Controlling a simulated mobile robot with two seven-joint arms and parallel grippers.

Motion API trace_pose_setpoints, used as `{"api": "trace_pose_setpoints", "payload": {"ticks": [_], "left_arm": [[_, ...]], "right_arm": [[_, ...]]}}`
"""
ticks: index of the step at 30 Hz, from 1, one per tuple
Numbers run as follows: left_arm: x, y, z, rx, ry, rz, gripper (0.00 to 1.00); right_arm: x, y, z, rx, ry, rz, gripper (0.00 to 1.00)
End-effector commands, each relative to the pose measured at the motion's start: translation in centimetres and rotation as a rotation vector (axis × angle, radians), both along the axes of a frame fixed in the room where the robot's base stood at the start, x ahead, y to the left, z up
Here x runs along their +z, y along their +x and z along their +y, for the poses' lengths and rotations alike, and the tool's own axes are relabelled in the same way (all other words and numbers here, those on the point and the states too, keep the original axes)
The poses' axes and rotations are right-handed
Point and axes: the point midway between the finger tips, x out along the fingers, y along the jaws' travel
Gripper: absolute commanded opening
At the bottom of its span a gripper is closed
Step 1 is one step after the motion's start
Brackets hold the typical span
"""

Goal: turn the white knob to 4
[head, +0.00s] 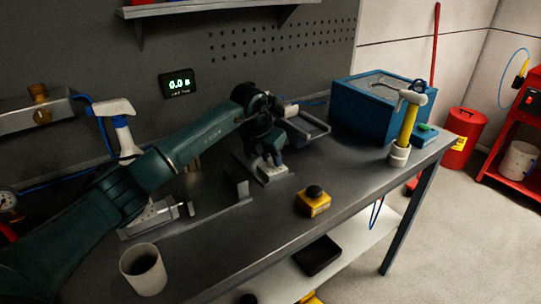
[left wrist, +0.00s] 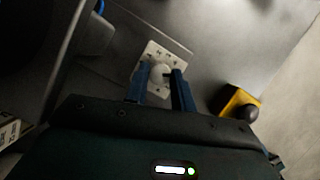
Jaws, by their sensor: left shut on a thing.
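The white knob (left wrist: 158,73) sits on a light dial plate (left wrist: 154,50) with dark marks around it, seen best in the left wrist view. The marks are too small to read. My left gripper (left wrist: 162,85) is shut on the knob, with one blue finger on each side. In the head view my left gripper (head: 266,160) reaches down onto the plate (head: 270,177) on the bench and hides the knob. The setting of the knob cannot be read. My right gripper is not in view.
A yellow box with a black button (head: 313,201) stands in front of the plate. A metal tray (head: 308,130), a blue case (head: 370,103) and a hammer in a holder (head: 407,122) stand to the right. A spray bottle (head: 122,135) and a white cup (head: 143,270) stand left.

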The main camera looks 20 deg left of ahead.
Motion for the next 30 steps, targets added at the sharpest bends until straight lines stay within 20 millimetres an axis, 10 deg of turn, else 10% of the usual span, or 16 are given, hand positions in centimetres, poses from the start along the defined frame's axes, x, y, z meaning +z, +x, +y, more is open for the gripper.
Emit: {"api": "trace_pose_setpoints", "payload": {"ticks": [30], "left_arm": [[0.05,0.00,-0.35,0.396,0.000,-0.002,0.02]], "right_arm": [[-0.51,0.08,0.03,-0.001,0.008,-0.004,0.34]]}}
